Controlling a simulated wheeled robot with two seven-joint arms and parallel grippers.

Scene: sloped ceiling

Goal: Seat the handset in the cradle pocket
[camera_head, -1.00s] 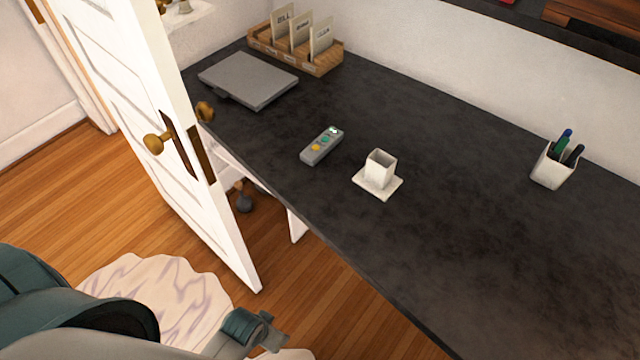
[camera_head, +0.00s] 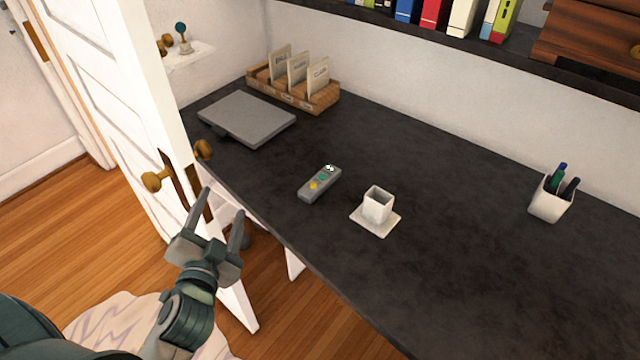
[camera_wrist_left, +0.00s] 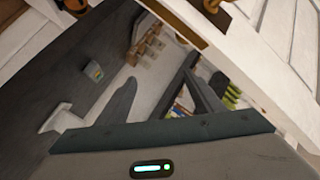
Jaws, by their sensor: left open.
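The handset (camera_head: 319,184) is a grey remote with coloured buttons, lying flat on the dark desk. The cradle (camera_head: 376,206) is a white square pocket on a flat white base, just right of the handset and apart from it. The pocket looks empty. My left gripper (camera_head: 223,203) is open and empty, its fingers pointing up in front of the desk's edge, beside the door and left of the handset. Its two fingers also show in the left wrist view (camera_wrist_left: 160,95). My right gripper is not in view.
A white door (camera_head: 125,120) with brass knobs stands open close to my left gripper. On the desk (camera_head: 450,260) are a closed laptop (camera_head: 247,118), a wooden card rack (camera_head: 290,94) and a pen cup (camera_head: 551,200). The desk around the handset and cradle is clear.

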